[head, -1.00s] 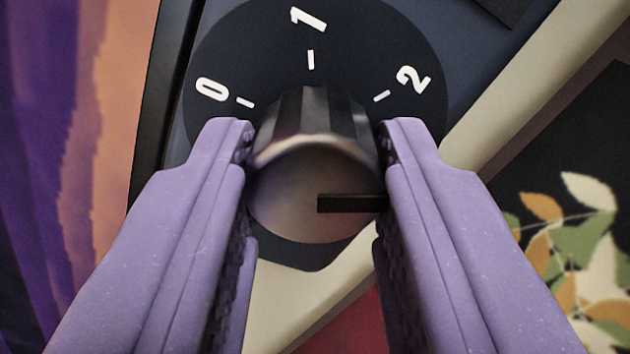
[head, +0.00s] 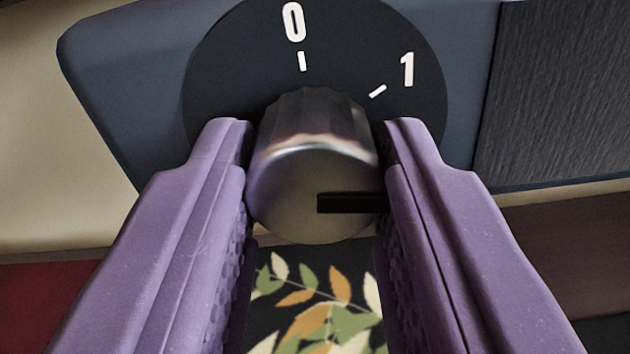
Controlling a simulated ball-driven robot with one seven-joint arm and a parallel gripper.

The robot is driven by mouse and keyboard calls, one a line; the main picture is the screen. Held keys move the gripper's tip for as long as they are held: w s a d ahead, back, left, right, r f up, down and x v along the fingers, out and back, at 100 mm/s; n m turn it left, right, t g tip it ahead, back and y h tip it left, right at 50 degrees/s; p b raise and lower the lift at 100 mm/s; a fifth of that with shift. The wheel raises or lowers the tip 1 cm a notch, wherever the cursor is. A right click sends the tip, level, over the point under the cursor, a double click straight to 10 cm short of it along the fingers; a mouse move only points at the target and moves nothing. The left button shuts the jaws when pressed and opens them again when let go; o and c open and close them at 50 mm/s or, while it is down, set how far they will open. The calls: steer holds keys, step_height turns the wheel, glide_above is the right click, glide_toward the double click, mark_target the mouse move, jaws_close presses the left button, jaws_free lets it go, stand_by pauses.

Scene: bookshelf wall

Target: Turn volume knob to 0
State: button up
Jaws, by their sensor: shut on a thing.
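The volume knob (head: 305,195) is a silver, ridged cylinder on a round black dial plate (head: 225,60). My gripper (head: 315,150), with purple fingers, is shut on the knob, one finger on its left side and one on its right. A black pointer line (head: 348,203) runs from the middle of the knob's face to the right. The white 0 (head: 292,22) with its tick is straight above the knob. The white 1 (head: 407,69) is at upper right. The pointer lies clockwise past the 1. The dial beyond it is hidden by my right finger.
The dial sits on a dark blue device body (head: 120,85) with a grey textured panel (head: 560,90) at right. A cream surface (head: 40,180) is at left. A dark leaf-patterned surface (head: 320,310) shows below, between my fingers.

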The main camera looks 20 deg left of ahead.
steer(key=n, duration=0.1)
steer(key=n+b, duration=0.1)
steer(key=n, duration=0.1)
steer(key=n+b, duration=0.1)
steer(key=shift+f+n, duration=0.25)
steer(key=shift+n, duration=0.15)
steer(key=n+b, duration=0.2)
steer(key=n, duration=0.3)
steer(key=shift+d+b, duration=0.1)
steer(key=shift+b, duration=0.25)
steer(key=n+b, duration=0.2)
steer(key=n, duration=0.3)
steer(key=n+b, duration=0.2)
steer(key=n, duration=0.2)
steer(key=shift+d+r+n, duration=0.1)
steer(key=shift+r+n, duration=0.05)
steer(key=shift+n, duration=0.25)
steer(key=o, duration=1)
steer(key=shift+r, duration=0.15)
steer(key=shift+o, duration=0.2)
